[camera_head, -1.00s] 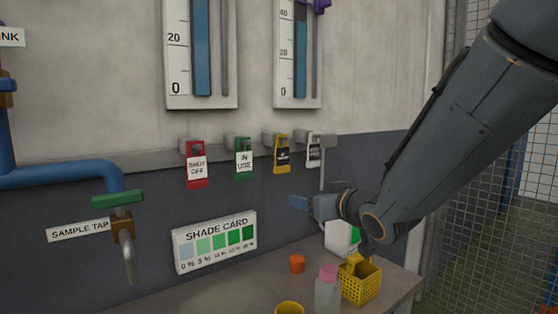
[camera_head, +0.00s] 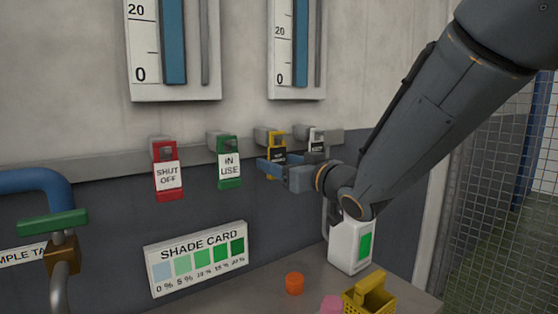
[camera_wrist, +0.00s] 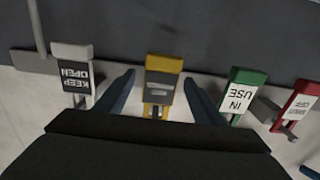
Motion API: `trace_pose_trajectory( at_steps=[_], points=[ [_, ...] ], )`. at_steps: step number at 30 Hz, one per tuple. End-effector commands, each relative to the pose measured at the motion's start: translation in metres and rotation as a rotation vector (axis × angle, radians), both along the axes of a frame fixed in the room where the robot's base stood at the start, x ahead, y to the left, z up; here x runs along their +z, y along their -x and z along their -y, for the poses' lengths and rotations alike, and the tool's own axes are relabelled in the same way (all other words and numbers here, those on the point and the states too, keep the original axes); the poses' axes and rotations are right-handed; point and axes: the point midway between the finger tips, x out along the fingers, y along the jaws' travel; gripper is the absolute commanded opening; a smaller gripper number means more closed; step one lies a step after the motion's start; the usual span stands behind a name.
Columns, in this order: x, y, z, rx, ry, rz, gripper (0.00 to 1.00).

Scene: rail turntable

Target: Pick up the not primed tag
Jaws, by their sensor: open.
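A yellow tag (camera_head: 275,137) with a dark label hangs on the rail, third from the left in the head view. Its lettering is too small to read; no readable label says "not primed". My gripper (camera_head: 272,168) is open in front of the lower part of this tag and partly hides it. In the wrist view the yellow tag (camera_wrist: 164,72) sits between the two open fingertips (camera_wrist: 159,78), with space on both sides. Contact cannot be made out.
A green IN USE tag (camera_head: 230,165) and a red SHUT OFF tag (camera_head: 167,172) hang to the left. A white KEEP OPEN tag (camera_wrist: 73,72) hangs close on the other side. Below stand a white bottle (camera_head: 343,243), an orange cap (camera_head: 294,284) and a yellow basket (camera_head: 375,311).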

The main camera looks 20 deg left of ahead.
Motion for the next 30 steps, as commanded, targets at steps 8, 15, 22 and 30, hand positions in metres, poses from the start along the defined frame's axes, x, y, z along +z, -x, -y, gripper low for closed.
trace_pose_trajectory(
  at_steps=[8, 15, 22, 30],
  points=[
    [0.001, -0.019, -0.024, 0.003, 0.002, -0.001, 0.62],
    [0.000, -0.034, -0.038, 0.000, 0.000, 0.000, 0.62],
    [-0.001, -0.035, -0.038, -0.002, 0.001, 0.001, 0.62],
    [-0.001, -0.035, -0.037, -0.002, 0.001, 0.001, 0.20]
  ],
)
